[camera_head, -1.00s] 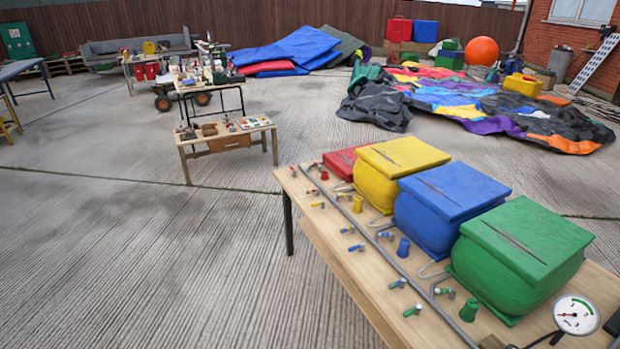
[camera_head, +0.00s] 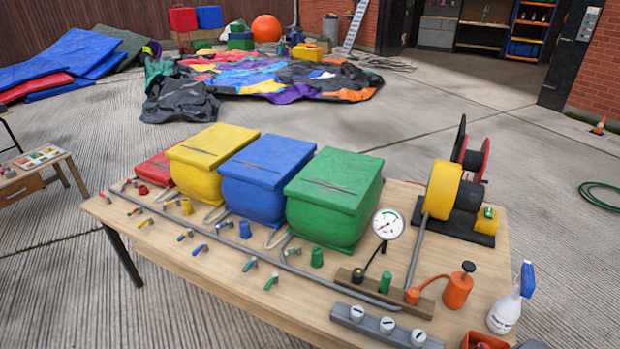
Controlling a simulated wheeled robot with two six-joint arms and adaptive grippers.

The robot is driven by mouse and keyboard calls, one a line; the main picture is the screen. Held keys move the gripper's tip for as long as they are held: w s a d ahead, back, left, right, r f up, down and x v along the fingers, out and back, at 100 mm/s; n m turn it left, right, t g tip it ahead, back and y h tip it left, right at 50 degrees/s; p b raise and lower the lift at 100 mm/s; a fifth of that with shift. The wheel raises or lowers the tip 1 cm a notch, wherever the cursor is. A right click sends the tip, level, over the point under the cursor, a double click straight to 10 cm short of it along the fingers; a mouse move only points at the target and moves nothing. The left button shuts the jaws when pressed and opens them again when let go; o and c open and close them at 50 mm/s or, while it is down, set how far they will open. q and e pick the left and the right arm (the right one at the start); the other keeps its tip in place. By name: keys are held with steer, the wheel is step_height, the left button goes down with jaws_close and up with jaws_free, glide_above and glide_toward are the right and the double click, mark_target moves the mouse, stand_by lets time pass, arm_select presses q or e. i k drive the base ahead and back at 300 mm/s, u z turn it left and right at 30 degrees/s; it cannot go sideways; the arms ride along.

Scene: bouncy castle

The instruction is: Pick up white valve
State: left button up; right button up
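Neither of my grippers is in view.
Red (camera_head: 157,170), yellow (camera_head: 198,185), blue (camera_head: 252,200) and green (camera_head: 320,222) boxes stand along the table. Open concrete surrounds the table.

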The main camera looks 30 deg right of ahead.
mark_target(358, 311)
steer(key=z, duration=1.45)
steer(key=k, duration=0.6)
steer(key=z, duration=0.2)
steer(key=i, duration=1)
steer(key=z, duration=1)
